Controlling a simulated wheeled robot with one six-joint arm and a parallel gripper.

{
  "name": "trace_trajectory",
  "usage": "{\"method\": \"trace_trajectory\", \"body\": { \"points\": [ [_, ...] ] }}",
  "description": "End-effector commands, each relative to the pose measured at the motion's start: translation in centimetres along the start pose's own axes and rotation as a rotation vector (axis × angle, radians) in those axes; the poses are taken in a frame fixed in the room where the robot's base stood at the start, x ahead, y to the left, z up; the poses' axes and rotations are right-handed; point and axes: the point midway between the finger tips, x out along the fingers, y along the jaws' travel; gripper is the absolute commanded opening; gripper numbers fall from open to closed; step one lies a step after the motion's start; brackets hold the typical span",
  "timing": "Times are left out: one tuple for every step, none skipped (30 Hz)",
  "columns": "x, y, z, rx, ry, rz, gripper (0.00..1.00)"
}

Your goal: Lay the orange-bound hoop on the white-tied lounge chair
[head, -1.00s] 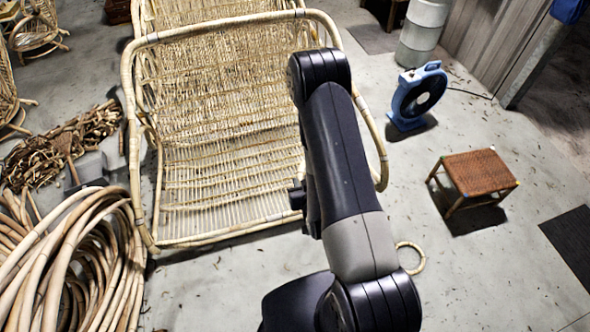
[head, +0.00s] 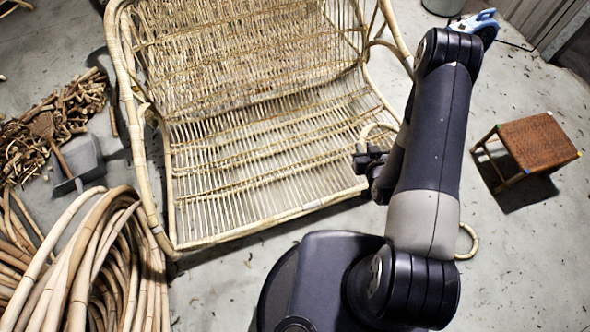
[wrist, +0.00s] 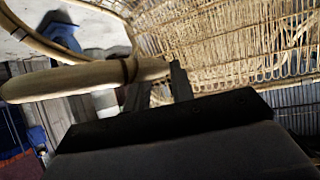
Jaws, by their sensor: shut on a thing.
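My gripper (head: 368,160) is shut on a rattan hoop (head: 378,127), which stands up from the jaws beside the front right of a large rattan seat (head: 262,190). In the wrist view the hoop's pale cane (wrist: 75,79) runs into the fingers (wrist: 158,85), with a dark brownish binding near them; whether it is orange I cannot tell. The seat's slatted weave (wrist: 225,40) fills the upper right there. No white ties can be made out on it, so I cannot tell if it is the white-tied chair. My arm hides part of the seat's right side.
Another cane ring (head: 467,241) lies on the floor, partly behind my arm. A woven stool (head: 540,146) stands at right, a blue fan (head: 478,22) at top right. Coiled cane (head: 95,265), a dustpan (head: 78,165) and scraps (head: 55,120) lie at left. Floor near the stool is clear.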

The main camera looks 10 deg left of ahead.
Motion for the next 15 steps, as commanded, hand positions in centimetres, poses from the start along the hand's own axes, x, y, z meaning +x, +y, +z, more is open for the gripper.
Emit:
{"method": "trace_trajectory", "body": {
  "points": [
    [1.7, -0.4, 2.9, -0.016, -0.002, -0.025, 0.0],
    [2.3, -0.6, 3.7, -0.027, -0.002, -0.041, 0.0],
    [3.1, -0.9, 4.9, -0.039, -0.001, -0.061, 0.0],
    [3.6, -1.2, 5.8, -0.049, -0.002, -0.078, 0.0],
    [4.2, -1.4, 6.7, -0.06, -0.001, -0.093, 0.0],
    [5.0, -1.7, 7.8, -0.074, 0.0, -0.113, 0.0],
    [5.5, -2.0, 8.8, -0.084, -0.001, -0.129, 0.0],
    [6.0, -2.2, 9.7, -0.094, 0.0, -0.144, 0.0],
    [6.7, -2.5, 10.9, -0.108, 0.0, -0.165, 0.0],
    [7.2, -2.7, 11.8, -0.119, 0.0, -0.181, 0.0],
    [7.8, -3.0, 12.8, -0.13, 0.001, -0.196, 0.0],
    [8.4, -3.3, 13.9, -0.144, 0.003, -0.217, 0.0],
    [8.9, -3.5, 14.9, -0.154, 0.003, -0.233, 0.0],
    [9.4, -3.8, 15.8, -0.165, 0.004, -0.248, 0.0],
    [10.1, -4.0, 17.0, -0.18, 0.007, -0.268, 0.0]
  ]
}}
